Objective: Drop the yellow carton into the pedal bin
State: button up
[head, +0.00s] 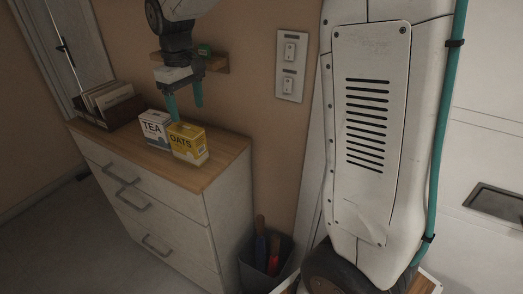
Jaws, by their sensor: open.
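The yellow carton (188,144), marked OATS, stands upright on the wooden top of a drawer chest. A white TEA carton (154,130) stands close beside it on the left. My gripper (185,108) is open, its two teal fingers pointing down above and behind the yellow carton. The left finger passes close to the gap between the cartons. I cannot tell whether a finger touches either carton. No pedal bin can be made out for sure in this view.
The drawer chest (228,151) has a holder of papers (112,103) at its back left. A small wall shelf (222,65) is just behind my gripper. A dark open container (251,270) with umbrella-like items stands right of the chest. Wall switches (289,66) are at right. Floor at lower left is clear.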

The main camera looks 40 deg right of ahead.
jog(key=s+d+m, duration=0.1)
jog(key=s+m, duration=0.1)
jog(key=s, duration=1.3)
jog(key=s+d+m+t, duration=0.1)
jog(key=s, duration=1.4)
jog(key=shift+s+d+r+m, duration=0.2)
jog(key=shift+d+r+m, duration=0.15)
jog(key=shift+m, duration=0.05)
jog(key=shift+o, duration=0.4)
jog(key=shift+s+f, duration=0.2)
jog(key=shift+s, duration=0.2)
jog(key=n+t+y, duration=0.1)
jog(key=n+t, duration=0.1)
jog(key=n, duration=0.2)
send_over(185, 128)
jog(key=s, duration=0.2)
notch_tip(185, 128, down, 4)
jog(key=shift+d+r, duration=0.1)
jog(key=shift+r, duration=0.1)
jog(key=x, duration=0.7)
jog(key=shift+w+d, duration=0.1)
jog(key=shift+w, duration=0.2)
jog(key=shift+w+f, duration=0.1)
jog(key=shift+f, duration=0.3)
jog(key=shift+f, duration=0.25)
